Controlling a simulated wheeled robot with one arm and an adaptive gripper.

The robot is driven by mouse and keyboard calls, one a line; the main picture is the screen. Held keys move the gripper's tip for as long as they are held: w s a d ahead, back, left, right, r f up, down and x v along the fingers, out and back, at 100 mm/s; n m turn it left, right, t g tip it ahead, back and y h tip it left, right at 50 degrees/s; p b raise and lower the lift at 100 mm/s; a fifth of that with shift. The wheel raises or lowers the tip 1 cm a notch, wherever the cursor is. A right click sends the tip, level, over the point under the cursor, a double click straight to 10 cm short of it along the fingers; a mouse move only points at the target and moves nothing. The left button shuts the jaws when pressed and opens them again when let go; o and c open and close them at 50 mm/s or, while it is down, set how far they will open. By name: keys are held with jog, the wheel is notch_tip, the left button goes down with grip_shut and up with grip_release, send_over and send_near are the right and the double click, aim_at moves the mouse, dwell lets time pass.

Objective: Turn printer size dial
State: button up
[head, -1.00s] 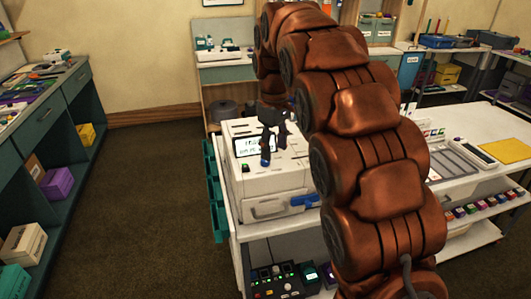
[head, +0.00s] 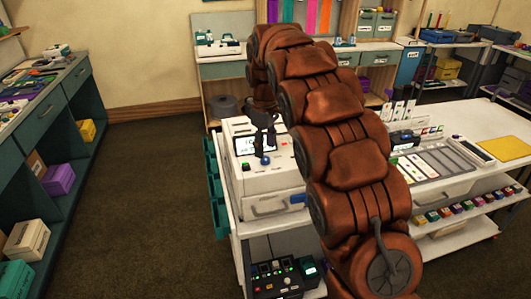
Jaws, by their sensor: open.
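The white label printer (head: 270,185) stands on the near left end of the white counter. Its lit screen (head: 246,145) faces me and is partly hidden by my gripper; I cannot read all its characters. A small blue dial (head: 264,160) sits on the sloped front, just right of and below the screen. My dark gripper (head: 265,150) points down with its fingers apart, directly above the dial in the picture. Its fingertips are at or close to the dial; I cannot tell whether they touch it. No object is visible between the fingers.
My arm hides the counter right of the printer. Farther right are a card tray (head: 440,165) and a yellow pad (head: 503,149). A black control box (head: 284,278) is on the shelf below. Teal bins (head: 216,190) hang on the left side. The floor to the left is clear.

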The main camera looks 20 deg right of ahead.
aim_at(265, 158)
jog(key=shift+f+p, duration=0.5)
jog(key=shift+f, duration=1.35)
grip_shut()
